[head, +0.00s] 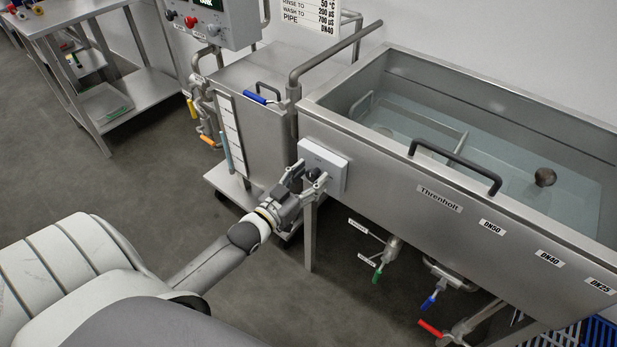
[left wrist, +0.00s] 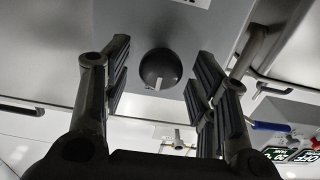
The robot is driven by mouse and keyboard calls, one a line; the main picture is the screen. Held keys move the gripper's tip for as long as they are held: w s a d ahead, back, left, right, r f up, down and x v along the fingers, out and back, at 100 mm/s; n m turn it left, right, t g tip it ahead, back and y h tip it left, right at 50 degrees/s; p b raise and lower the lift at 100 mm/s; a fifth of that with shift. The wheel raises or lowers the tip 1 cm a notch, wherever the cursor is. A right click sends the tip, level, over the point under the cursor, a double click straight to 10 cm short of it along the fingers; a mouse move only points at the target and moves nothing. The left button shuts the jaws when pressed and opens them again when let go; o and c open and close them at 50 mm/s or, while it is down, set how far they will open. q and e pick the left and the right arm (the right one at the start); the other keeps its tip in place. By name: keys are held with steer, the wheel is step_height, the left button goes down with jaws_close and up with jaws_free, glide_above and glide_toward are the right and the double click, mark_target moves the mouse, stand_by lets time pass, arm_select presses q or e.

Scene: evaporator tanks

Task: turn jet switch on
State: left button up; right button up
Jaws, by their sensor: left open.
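The jet switch is a round black knob with a white pointer mark, on a light grey box (head: 335,167) at the left end of the steel tank front. In the left wrist view the knob (left wrist: 160,69) lies between the two fingers, with a gap on each side. My left gripper (head: 312,181) is open in front of the box, its fingers on either side of the knob. In the left wrist view my left gripper (left wrist: 158,80) shows both black finger pads apart. In the head view the gripper partly hides the knob. My right gripper is not in view.
The steel tank (head: 400,178) has a black handle (head: 455,163) and holds water. Below it are pipes with green, blue and red valve handles (head: 430,328). A steel cabinet (head: 258,130) stands left of the box.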

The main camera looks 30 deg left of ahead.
arm_select(q)
steer(key=shift+c, duration=0.6)
steer(key=c, duration=0.9)
steer(key=shift+o, duration=0.2)
